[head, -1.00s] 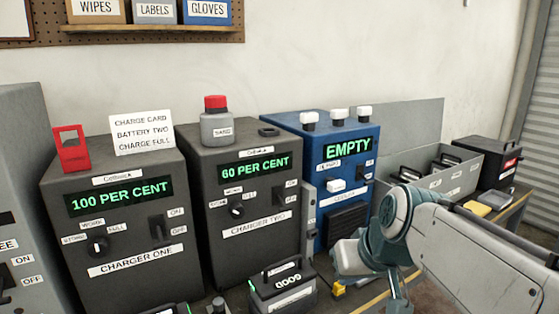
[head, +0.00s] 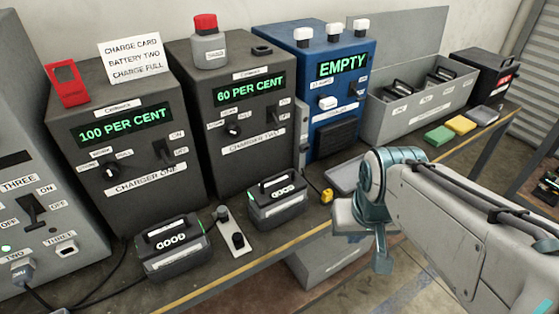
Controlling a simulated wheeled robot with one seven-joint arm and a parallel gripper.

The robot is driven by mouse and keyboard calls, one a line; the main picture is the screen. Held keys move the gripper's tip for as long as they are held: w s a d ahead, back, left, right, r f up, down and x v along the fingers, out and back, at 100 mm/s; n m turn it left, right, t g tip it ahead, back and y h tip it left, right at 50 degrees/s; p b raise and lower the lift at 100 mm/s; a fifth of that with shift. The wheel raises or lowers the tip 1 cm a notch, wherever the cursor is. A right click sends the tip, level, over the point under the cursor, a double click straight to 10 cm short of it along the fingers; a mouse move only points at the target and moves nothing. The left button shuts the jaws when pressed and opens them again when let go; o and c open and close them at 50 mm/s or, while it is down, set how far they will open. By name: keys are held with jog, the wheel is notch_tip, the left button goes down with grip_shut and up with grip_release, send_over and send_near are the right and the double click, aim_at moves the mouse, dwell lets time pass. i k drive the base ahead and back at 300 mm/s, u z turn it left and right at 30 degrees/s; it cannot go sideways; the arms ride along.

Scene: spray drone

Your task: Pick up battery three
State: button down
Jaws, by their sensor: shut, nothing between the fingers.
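No battery shows a number that I can read, so I cannot tell which is battery three. One dark battery with a handle and a GOOD label (head: 173,250) stands on the bench before charger one. A second GOOD battery (head: 276,200) stands before charger two. Handled black batteries (head: 442,77) sit in the grey divided bin (head: 385,128) at the right; its small labels are too blurred to read. My gripper (head: 382,266) hangs fingers down off the bench's front edge, right of the second GOOD battery, shut and apart from all batteries.
Charger one (head: 130,180), charger two (head: 245,150) and the blue EMPTY unit (head: 325,133) line the back. A grey panel with sockets (head: 40,215) and cables is at left. A small switch block (head: 233,238) stands between the GOOD batteries. Colored pads (head: 460,124) lie right.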

aim_at(281, 191)
jog(key=z, duration=1.75)
jog(key=k, duration=1.3)
jog(key=u, duration=1.65)
jog(key=i, duration=0.5)
